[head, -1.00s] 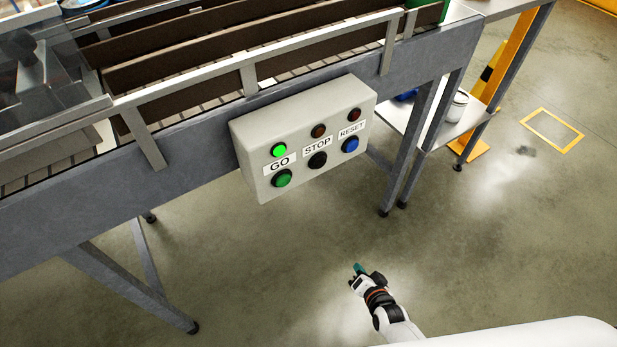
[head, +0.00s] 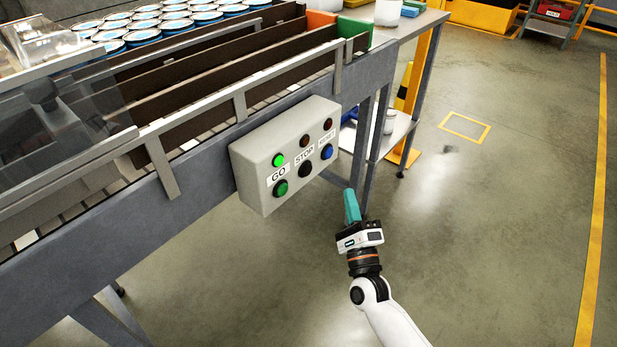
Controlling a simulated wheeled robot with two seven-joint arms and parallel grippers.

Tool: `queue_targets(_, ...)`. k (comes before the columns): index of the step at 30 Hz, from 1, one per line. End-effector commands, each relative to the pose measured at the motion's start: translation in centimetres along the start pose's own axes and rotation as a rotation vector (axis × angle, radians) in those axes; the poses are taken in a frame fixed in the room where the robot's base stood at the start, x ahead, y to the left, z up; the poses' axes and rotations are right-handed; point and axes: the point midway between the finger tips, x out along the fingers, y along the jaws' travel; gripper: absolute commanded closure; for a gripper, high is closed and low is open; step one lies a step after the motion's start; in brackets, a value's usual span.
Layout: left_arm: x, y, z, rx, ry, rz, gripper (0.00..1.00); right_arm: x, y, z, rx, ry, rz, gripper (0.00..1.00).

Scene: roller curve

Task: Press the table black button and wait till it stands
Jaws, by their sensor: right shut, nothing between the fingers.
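The black button (head: 305,169) sits under the STOP label, in the middle of the lower row on the grey control box (head: 252,182). The green button (head: 280,187) is left of it under GO, and the blue button (head: 327,152) is right of it under RESET. The green lamp (head: 278,160) above GO is lit; the lamps above STOP and RESET look dark red and unlit. My right gripper (head: 351,205) is shut and empty, its teal fingers pointing up, to the right of and below the box and apart from it. My left gripper is not in view.
The conveyor table (head: 200,213) carries the box on its side, with metal guard rails (head: 197,123) above. Several blue-rimmed cans (head: 110,47) stand at the back left. A side table with a lower shelf (head: 400,128) stands right. The floor around my arm is clear.

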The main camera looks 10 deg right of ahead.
Motion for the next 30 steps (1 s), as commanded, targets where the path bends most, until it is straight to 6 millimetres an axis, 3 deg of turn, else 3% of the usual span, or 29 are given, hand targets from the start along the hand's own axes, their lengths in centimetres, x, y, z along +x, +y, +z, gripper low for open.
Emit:
queue_targets(14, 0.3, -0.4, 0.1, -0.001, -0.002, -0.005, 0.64, 0.5, -0.5, -0.4, -0.001, -0.001, -0.001, 1.00)
queue_targets(30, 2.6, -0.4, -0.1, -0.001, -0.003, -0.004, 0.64, 5.2, -4.2, -3.8, 0.000, -0.001, -0.001, 1.00)
